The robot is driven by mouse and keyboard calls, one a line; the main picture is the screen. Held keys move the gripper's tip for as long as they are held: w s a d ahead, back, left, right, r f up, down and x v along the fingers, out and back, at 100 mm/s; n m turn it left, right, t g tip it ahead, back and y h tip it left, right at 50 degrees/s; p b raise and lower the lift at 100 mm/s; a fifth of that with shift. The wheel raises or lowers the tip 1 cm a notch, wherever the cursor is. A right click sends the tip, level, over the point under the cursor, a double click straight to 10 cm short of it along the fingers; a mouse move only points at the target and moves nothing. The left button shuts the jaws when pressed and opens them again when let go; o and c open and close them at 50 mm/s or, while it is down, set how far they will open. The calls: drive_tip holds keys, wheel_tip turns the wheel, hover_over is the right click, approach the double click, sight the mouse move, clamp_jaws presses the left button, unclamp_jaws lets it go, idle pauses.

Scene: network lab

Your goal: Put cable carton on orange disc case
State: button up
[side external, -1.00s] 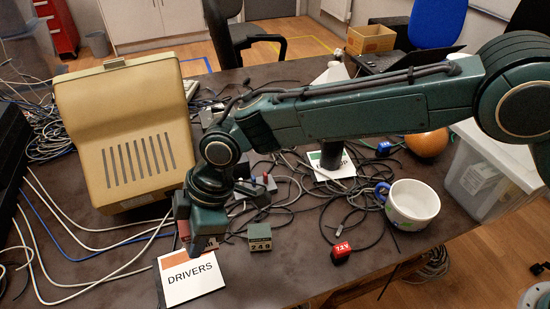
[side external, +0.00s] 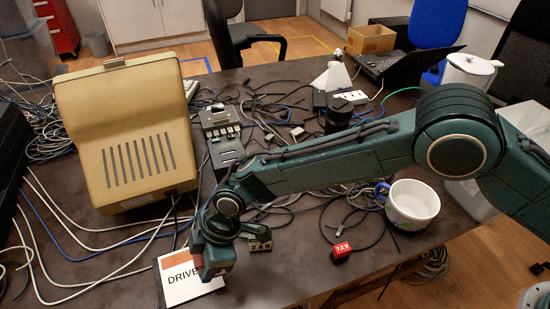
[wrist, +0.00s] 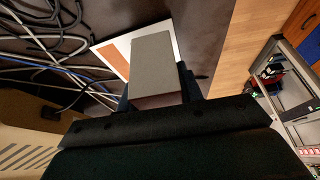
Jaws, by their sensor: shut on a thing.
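The cable carton (wrist: 156,62) is a small box with a plain grey face in the wrist view. My gripper (side external: 212,262) is shut on it. In the side view the jaws hide most of the carton. The orange disc case (side external: 184,289) is a flat white case with an orange band and the word "DRIVERS", lying near the table's front edge. My gripper and the carton overlap its right part in the side view. The case also shows behind the carton in the wrist view (wrist: 113,56). I cannot tell whether the carton touches it.
A beige slotted housing (side external: 125,140) stands at the left, with loose white and blue cables beside it. The table's front edge is close.

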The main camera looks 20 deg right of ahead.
drive_tip(key=shift+f, duration=1.7)
drive_tip(key=shift+f, duration=0.15)
drive_tip(key=o, duration=1.1)
drive_tip(key=shift+c, duration=0.2)
drive_tip(key=v, duration=1.2)
drive_tip(key=shift+d, duration=0.1)
